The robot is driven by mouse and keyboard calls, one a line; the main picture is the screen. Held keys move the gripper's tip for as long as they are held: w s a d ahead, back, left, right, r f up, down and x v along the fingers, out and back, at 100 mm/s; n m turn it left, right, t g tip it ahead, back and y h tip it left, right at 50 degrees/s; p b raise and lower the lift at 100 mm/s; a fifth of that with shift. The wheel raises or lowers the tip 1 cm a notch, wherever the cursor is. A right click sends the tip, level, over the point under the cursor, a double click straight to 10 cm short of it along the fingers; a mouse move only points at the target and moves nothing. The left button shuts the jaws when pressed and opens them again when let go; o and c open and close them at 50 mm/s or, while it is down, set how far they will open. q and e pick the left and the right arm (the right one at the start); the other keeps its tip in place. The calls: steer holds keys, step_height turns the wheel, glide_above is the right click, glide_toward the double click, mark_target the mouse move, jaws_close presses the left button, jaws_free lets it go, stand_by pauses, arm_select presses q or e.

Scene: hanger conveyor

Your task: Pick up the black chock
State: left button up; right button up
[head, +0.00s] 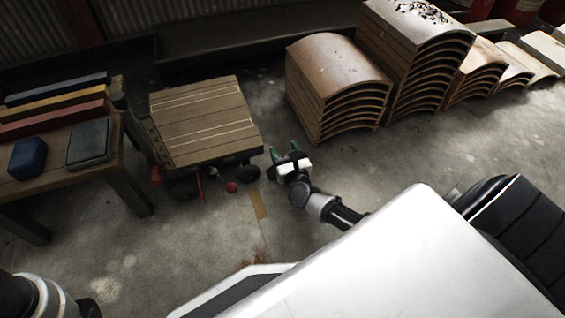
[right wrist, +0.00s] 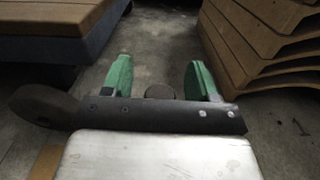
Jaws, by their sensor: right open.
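My right gripper (head: 286,155) is low over the floor, just right of the wooden-topped cart. Its green fingers are apart, and they also show in the right wrist view (right wrist: 160,80). A small dark round shape (right wrist: 160,91) shows between the fingers there; I cannot tell whether it is the black chock or part of my gripper. I cannot pick out the chock with certainty in the head view, where the cart's underside is dark. Only part of my left arm shows at the bottom left; its gripper is not in view.
The cart (head: 205,120) has dark wheels, one (head: 248,173) close to my right gripper, and a small red ball-like part (head: 231,187). Stacked curved boards (head: 335,75) stand behind. A wooden table (head: 60,175) with coloured bars stands left. Floor right of the gripper is clear.

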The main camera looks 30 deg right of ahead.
steer(key=shift+w, duration=0.1)
steer(key=shift+c, duration=0.2)
jaws_close()
steer(key=shift+r, duration=0.1)
